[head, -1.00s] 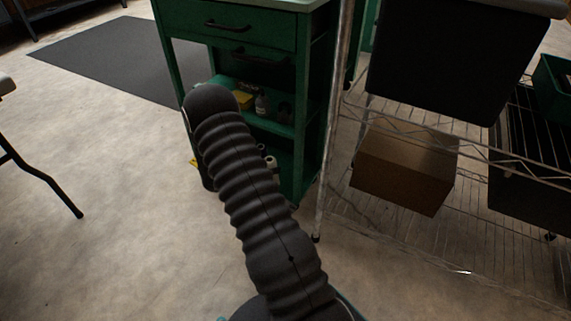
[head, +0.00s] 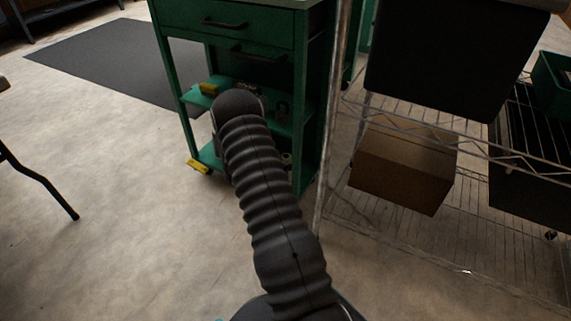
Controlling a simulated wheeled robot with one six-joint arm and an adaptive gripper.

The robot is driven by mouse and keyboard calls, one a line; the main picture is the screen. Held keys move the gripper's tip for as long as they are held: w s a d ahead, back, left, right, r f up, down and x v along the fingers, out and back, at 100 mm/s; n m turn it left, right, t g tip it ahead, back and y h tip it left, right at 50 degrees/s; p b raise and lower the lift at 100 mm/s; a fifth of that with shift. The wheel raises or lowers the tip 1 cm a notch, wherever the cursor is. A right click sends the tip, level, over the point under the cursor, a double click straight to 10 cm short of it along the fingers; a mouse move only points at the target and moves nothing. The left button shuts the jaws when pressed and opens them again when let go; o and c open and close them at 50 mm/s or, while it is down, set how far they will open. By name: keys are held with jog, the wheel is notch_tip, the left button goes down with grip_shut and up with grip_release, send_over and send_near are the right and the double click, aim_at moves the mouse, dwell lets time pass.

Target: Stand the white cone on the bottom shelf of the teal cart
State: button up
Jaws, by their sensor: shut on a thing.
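The teal cart (head: 255,12) stands upright ahead, left of the wire rack. Its bottom shelf (head: 208,154) shows at the left of my arm, and the arm hides much of the rest. A small pale round thing (head: 287,158) shows low in the cart, just right of my arm; I cannot tell what it is. I cannot make out the white cone. My arm reaches up to the cart's open front, and its wrist end is in front of the shelves. My gripper is hidden behind the arm, so its fingers and anything in them do not show.
A yellow thing (head: 208,89) lies on the middle shelf, and another (head: 198,166) is at the bottom shelf's front left corner. The wire rack's post (head: 328,150) stands close at the cart's right. A cardboard box (head: 400,172) is on the rack.

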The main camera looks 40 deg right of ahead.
jog(key=o, duration=1.2)
jog(key=shift+f, duration=0.1)
